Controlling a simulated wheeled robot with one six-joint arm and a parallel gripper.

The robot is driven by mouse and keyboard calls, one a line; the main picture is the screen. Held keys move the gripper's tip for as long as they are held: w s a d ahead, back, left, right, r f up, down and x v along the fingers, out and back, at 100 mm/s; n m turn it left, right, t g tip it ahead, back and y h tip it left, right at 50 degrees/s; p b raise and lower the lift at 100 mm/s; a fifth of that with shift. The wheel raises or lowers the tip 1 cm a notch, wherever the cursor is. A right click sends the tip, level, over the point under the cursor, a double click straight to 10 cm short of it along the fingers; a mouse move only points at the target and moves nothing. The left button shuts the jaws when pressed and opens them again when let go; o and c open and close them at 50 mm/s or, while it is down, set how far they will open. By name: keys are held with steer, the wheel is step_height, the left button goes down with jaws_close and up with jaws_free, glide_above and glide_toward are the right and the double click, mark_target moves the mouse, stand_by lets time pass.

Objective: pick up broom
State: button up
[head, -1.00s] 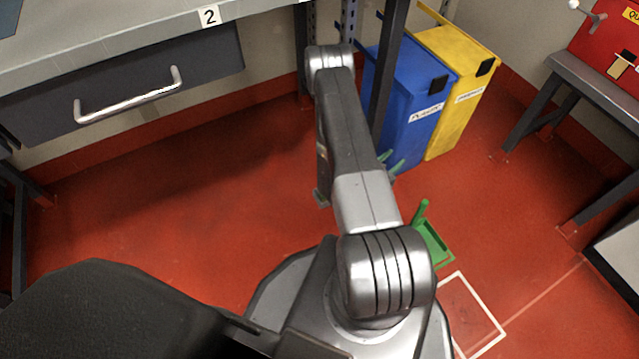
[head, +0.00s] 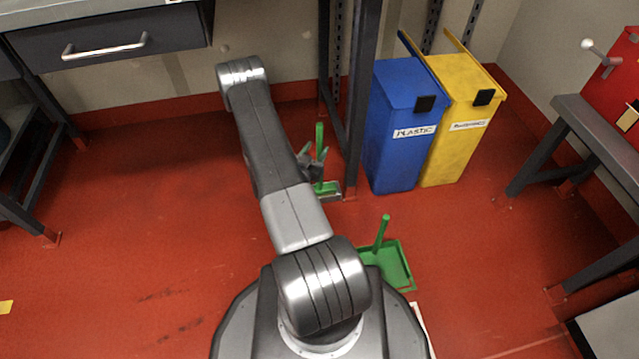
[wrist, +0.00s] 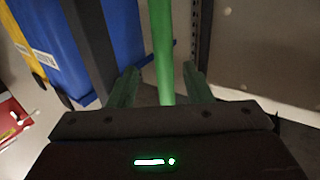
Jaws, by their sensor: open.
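The broom (head: 320,140) stands upright on the red floor by a dark table leg, left of the blue bin. Its green handle points up and its low green and grey head (head: 328,190) rests on the floor. My gripper (head: 313,162) is at the handle, partly hidden behind my arm. In the wrist view the green handle (wrist: 162,45) runs upward between the two open fingers of my gripper (wrist: 160,88), with space on both sides. The broom head is hidden in the wrist view.
A green dustpan (head: 390,265) with an upright handle lies on the floor near my base. A blue bin (head: 395,150) and a yellow bin (head: 450,150) stand right of the table leg (head: 360,100). A drawer unit (head: 110,38) is at upper left.

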mark_target(319, 142)
steer(key=b+x, duration=0.1)
steer(key=x, duration=0.1)
steer(key=b+x, duration=0.1)
steer(key=x, duration=0.2)
steer(key=shift+w+a+r, duration=0.1)
steer(key=shift+w+a, duration=0.1)
jaws_close()
